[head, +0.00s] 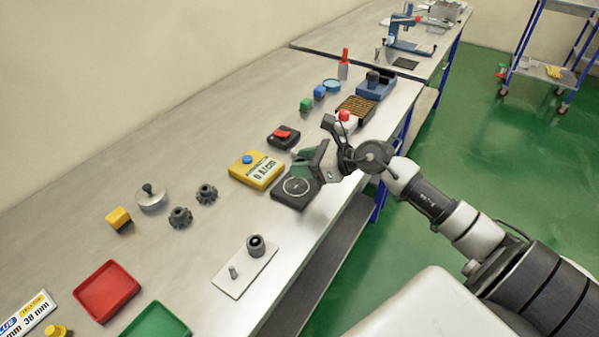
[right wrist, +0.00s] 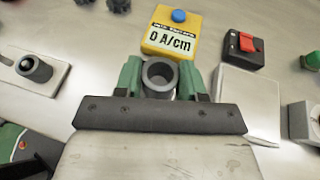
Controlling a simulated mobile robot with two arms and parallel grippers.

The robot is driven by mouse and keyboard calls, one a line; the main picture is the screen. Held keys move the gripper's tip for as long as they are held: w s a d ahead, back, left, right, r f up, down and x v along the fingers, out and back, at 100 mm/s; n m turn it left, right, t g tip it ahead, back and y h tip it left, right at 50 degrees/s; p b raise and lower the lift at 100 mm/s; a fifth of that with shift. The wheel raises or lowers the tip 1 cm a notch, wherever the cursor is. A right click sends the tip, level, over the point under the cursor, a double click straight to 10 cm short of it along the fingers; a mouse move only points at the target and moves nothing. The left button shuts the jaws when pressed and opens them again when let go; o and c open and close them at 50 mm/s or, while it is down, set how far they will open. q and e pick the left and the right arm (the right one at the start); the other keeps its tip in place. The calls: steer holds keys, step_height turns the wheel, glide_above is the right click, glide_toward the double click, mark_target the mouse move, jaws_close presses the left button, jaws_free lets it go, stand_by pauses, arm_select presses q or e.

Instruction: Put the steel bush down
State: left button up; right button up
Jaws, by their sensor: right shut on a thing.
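My right gripper (head: 306,168) reaches in from the right, over the front edge of the bench. In the right wrist view its green fingers (right wrist: 160,80) are shut on the steel bush (right wrist: 159,73), a grey ring with its bore facing the camera. The bush cannot be made out in the head view. My left gripper is not in view.
A yellow meter reading 0 A/cm (head: 257,170) and a black box with a red switch (head: 284,136) stand close by. A pale plate (head: 234,276) carries a thin pin and a dark bush. Red (head: 106,291) and green (head: 156,322) trays lie lower left. Bench room behind the meter is clear.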

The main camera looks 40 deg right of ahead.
mark_target(299, 187)
steer(key=shift+w+a+f, duration=0.15)
steer(key=shift+w+a, duration=0.1)
steer(key=shift+w, duration=0.15)
steer(key=shift+w+a+f, duration=0.1)
steer(key=shift+f, duration=0.15)
step_height(299, 187, down, 3)
steer(key=shift+f+p, duration=0.2)
steer(key=shift+p, duration=0.1)
steer(key=shift+f, duration=0.2)
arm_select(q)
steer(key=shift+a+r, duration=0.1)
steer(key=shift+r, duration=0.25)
arm_select(e)
steer(key=shift+f, duration=0.2)
steer(key=o, duration=1)
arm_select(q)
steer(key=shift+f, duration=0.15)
